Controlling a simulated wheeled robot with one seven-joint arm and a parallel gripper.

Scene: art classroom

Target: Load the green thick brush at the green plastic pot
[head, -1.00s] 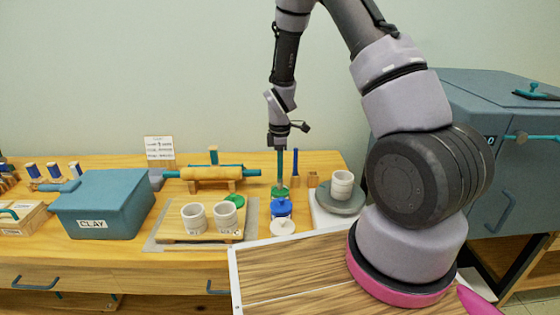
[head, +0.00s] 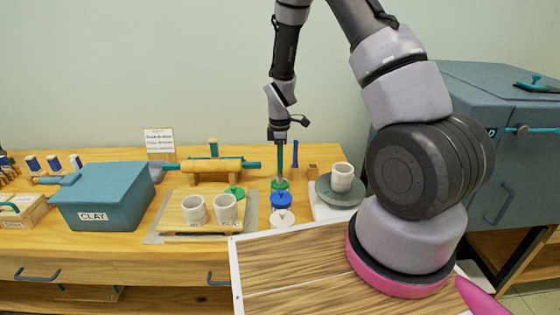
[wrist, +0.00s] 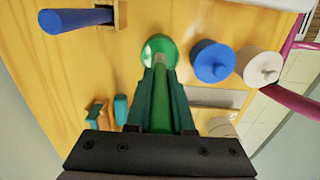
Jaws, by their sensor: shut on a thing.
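My gripper (head: 278,140) points down above the workbench and is shut on the green thick brush (head: 281,158). In the wrist view my gripper (wrist: 163,92) has its fingers on either side of the brush handle (wrist: 170,112). The brush hangs upright. Its lower end meets the mouth of the green plastic pot (head: 280,185), which also shows in the wrist view (wrist: 157,43). The bristles are hidden, and I cannot tell how deep they sit. A green lid (head: 236,191) lies near the cups, left of the pot.
A blue pot (head: 281,199) and a white pot (head: 283,216) stand in front of the green one. A blue brush (head: 295,158) stands in a wooden holder behind. Two cups (head: 194,210) are left; a cup on a grey wheel (head: 338,192) is right.

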